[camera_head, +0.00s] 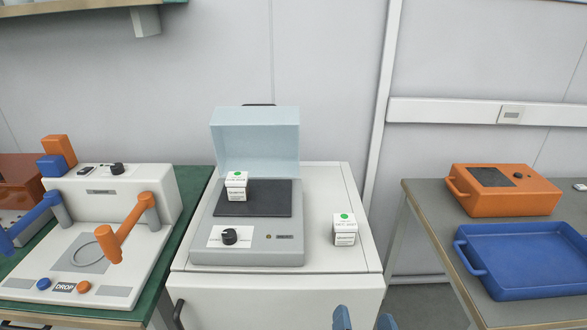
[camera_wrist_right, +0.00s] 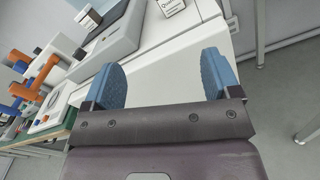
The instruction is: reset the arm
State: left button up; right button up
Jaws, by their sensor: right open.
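My right gripper (camera_head: 362,319) shows at the bottom edge of the head view, in front of the white cabinet (camera_head: 270,298). In the right wrist view, its two blue fingers (camera_wrist_right: 162,82) are wide apart with nothing between them. A grey device (camera_head: 247,247) with a raised clear lid (camera_head: 256,141) stands on the cabinet. A small white box (camera_head: 236,188) with a green dot sits on the device's dark pad (camera_head: 265,199). A second white box (camera_head: 344,230) stands on the cabinet top to the right of the device. My left gripper is not in view.
On the left, a green-topped table (camera_head: 187,205) holds a white machine (camera_head: 110,205) with orange and blue handles. On the right, a grey table (camera_head: 424,199) bears an orange box (camera_head: 520,203) and a blue tray (camera_head: 467,262). A floor gap separates the cabinet from the right table.

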pick_arm(q)
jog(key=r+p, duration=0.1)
jog(key=p, duration=0.1)
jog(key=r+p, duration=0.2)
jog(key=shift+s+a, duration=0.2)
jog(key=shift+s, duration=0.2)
pick_arm(e)
jog(key=s+d+f+m+g, duration=0.3)
jog(key=s+d+f+m, duration=0.4)
jog(key=m, duration=0.8)
jog(key=s+d+f+m+g, duration=0.3)
jog(key=s+d+f+m, duration=0.5)
jog(key=m, duration=0.8)
jog(key=shift+s+d+g, duration=0.15)
jog(key=shift+s+g, duration=0.1)
jog(key=shift+g, duration=0.15)
